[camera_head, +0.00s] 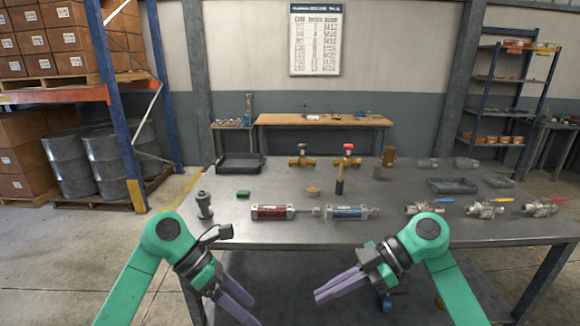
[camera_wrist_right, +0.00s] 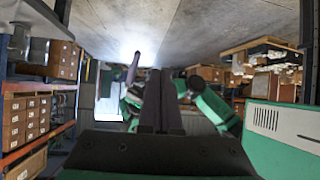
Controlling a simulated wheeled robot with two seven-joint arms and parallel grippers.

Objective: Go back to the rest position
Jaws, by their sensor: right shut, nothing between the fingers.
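My right gripper (camera_head: 318,296) is in front of the table's near edge, pointing left, with its two purple fingers together and nothing between them. In the right wrist view its closed fingers (camera_wrist_right: 160,100) stand upright in the middle. My left gripper (camera_head: 255,312) is also in front of the near edge, pointing down to the right. Its two purple fingers are apart, with nothing seen between them. Both grippers are clear of the things on the grey table (camera_head: 300,222).
Pallet racking (camera_head: 120,110) rises at left. The space between the grippers is free.

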